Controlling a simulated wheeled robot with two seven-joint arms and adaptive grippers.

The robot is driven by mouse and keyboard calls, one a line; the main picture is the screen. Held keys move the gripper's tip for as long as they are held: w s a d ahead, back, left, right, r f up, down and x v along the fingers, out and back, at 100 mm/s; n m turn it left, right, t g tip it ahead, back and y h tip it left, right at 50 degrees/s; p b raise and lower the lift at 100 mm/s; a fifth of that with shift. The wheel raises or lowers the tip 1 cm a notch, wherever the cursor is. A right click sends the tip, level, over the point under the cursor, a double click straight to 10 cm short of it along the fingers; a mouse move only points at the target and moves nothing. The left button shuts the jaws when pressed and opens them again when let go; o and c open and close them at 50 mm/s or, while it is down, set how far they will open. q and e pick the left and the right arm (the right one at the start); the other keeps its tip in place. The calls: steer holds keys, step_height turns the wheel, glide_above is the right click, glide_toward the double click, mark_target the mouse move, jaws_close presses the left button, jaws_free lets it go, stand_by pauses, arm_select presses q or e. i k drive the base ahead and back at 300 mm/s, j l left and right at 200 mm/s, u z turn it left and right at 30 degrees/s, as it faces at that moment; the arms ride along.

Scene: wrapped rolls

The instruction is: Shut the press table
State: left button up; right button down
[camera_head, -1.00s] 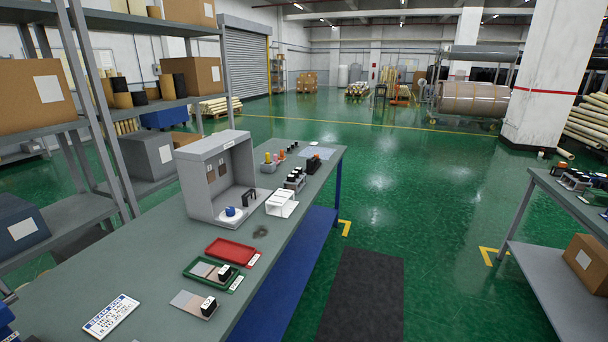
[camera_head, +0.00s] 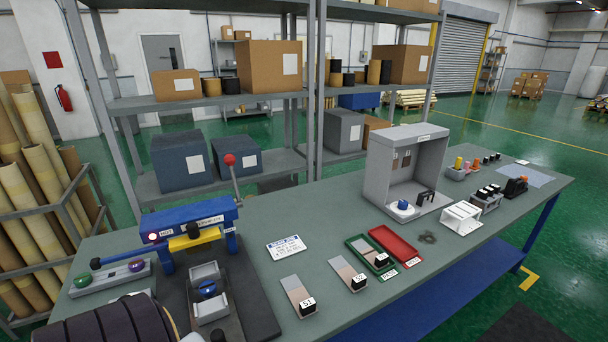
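The blue press (camera_head: 188,232) stands on the bench at the left, with a "HOT" label, a yellow part under its head and a raised lever ending in a red knob (camera_head: 230,160). What looks like its press table (camera_head: 209,308), a grey carriage with a round blue piece (camera_head: 207,288) on it, lies in front of the head, out from under it. A dark base plate lies beneath. Neither of my grippers can be made out in the head view.
A tray with green and purple knobs (camera_head: 112,277) lies left of the press. To the right are sample cards (camera_head: 297,296), a green tray (camera_head: 365,243), a red tray (camera_head: 393,245) and a grey booth (camera_head: 407,175). A dark ribbed shape fills the bottom left corner.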

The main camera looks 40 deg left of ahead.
mark_target(215, 317)
steer(key=u, duration=2.25)
